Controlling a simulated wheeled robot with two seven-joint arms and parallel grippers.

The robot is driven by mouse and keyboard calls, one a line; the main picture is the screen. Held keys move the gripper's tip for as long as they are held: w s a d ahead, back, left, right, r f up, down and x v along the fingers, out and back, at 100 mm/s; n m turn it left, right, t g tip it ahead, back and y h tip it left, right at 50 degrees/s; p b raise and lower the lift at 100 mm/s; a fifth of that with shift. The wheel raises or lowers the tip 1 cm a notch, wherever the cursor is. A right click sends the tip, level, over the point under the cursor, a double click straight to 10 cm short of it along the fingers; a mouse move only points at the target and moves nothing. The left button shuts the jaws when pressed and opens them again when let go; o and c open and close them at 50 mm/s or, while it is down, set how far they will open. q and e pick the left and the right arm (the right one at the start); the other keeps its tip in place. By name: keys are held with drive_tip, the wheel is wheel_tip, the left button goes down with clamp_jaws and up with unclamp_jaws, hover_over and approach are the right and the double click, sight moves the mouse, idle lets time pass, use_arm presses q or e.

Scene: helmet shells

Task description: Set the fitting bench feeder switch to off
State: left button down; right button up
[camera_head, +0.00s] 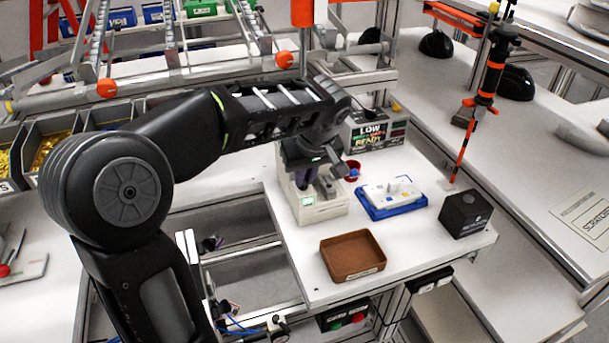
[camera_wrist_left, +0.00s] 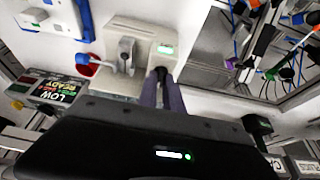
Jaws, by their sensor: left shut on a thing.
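The feeder (camera_head: 322,213) is a beige box with a small green-lit display, standing at the left side of the white bench top. It also shows in the left wrist view (camera_wrist_left: 118,80), with a grey upright lever-like part on it. My left gripper (camera_head: 304,182) points down at the feeder, close to the display. In the left wrist view its purple-grey fingers (camera_wrist_left: 161,78) are shut on a small dark part by the display, which I take to be the switch. The fingers hide most of it, so its setting cannot be read. My right gripper is not in view.
A brown tray (camera_head: 353,257) lies in front of the feeder. A blue tray (camera_head: 374,210) with a white fixture, a black box (camera_head: 466,214) and a red cup (camera_head: 353,166) stand to the right. A sign box (camera_head: 375,132) reading LOW and READY stands behind.

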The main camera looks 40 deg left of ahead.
use_arm(q)
drive_tip(key=shift+m+b, duration=0.3)
drive_tip(key=shift+m, duration=0.1)
drive_tip(key=shift+s+a+f+m+t+h+b, duration=0.1)
drive_tip(key=shift+m+t+h+b, duration=0.25)
drive_tip(key=shift+m+b, duration=0.35)
drive_tip(key=m+t+h, duration=0.1)
drive_tip(key=m, duration=0.2)
drive_tip(key=shift+s+a+m+b, duration=0.1)
drive_tip(key=shift+a+m+b, duration=0.05)
drive_tip(key=shift+m+b, duration=0.25)
drive_tip(key=m, duration=0.2)
drive_tip(key=m+h, duration=0.1)
drive_tip(key=m, duration=0.1)
drive_tip(key=m+h, duration=0.1)
drive_tip(key=m, duration=0.1)
drive_tip(key=shift+a+h, duration=0.25)
drive_tip(key=m+h, duration=0.1)
drive_tip(key=m, duration=0.2)
drive_tip(key=m+h, duration=0.1)
drive_tip(key=m, duration=0.2)
drive_tip(key=shift+a+g+b, duration=0.2)
drive_tip(key=shift+g+b, duration=0.05)
drive_tip(key=shift+b, duration=0.15)
drive_tip(key=c, duration=1.5)
unclamp_jaws()
